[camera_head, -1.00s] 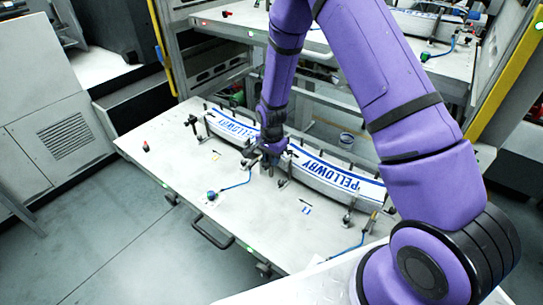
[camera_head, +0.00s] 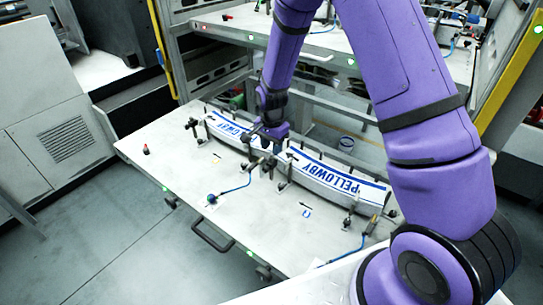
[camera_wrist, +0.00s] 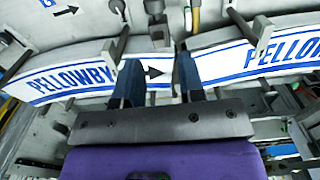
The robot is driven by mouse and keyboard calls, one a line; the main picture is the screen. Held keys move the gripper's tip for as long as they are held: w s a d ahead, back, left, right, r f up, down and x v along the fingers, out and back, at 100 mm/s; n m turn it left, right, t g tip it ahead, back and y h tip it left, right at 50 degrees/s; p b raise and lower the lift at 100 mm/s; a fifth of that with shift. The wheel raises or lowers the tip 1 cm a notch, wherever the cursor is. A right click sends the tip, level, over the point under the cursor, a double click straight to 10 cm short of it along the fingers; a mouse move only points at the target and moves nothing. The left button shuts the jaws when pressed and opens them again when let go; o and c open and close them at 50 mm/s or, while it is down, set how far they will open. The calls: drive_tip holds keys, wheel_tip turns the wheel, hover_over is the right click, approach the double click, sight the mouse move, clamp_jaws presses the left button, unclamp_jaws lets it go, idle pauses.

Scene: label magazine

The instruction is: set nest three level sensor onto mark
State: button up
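In the head view, my gripper (camera_head: 270,140) is over the gap between two label stacks, its fingertips partly hidden. In the wrist view its two fingers (camera_wrist: 158,80) are apart with no held part visible between them. A dark clamp with a sensor (camera_head: 267,163) stands just in front of it, its blue cable running left. The wrist view shows a brass-coloured sensor body (camera_wrist: 195,17) and a grey block (camera_wrist: 157,30) beyond the fingers. Another sensor (camera_head: 374,222) stands at the right stack's end. A short blue mark (camera_head: 307,213) lies on the table beside a small black line. Nest numbers are not readable.
White curved PELLOWBY label stacks, left (camera_head: 232,133) and right (camera_head: 340,182), stand between dark posts. A blue connector (camera_head: 211,198) and red knob (camera_head: 146,149) sit on the table (camera_head: 175,165). The table's front area is mostly clear.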

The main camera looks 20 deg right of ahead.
drive_tip(key=shift+r, duration=1.95)
drive_tip(key=shift+r, duration=0.2)
drive_tip(key=s+d+r+n+t, duration=0.1)
drive_tip(key=s+d+r+n, duration=0.15)
drive_tip(key=s+r, duration=0.65)
drive_tip(key=s+d+r+n+t, duration=0.1)
drive_tip(key=s+r+n+t, duration=0.15)
drive_tip(key=r, duration=1.15)
drive_tip(key=s+d+r+n+t, duration=0.1)
drive_tip(key=s+r+n, duration=0.2)
drive_tip(key=s, duration=0.7)
drive_tip(key=s+d+r+n, duration=0.2)
drive_tip(key=s+r, duration=0.4)
drive_tip(key=s, duration=0.4)
drive_tip(key=shift+s+d+r+n+t, duration=0.15)
drive_tip(key=shift+s+r+n+t, duration=0.25)
drive_tip(key=shift+n, duration=0.2)
drive_tip(key=shift+w, duration=0.15)
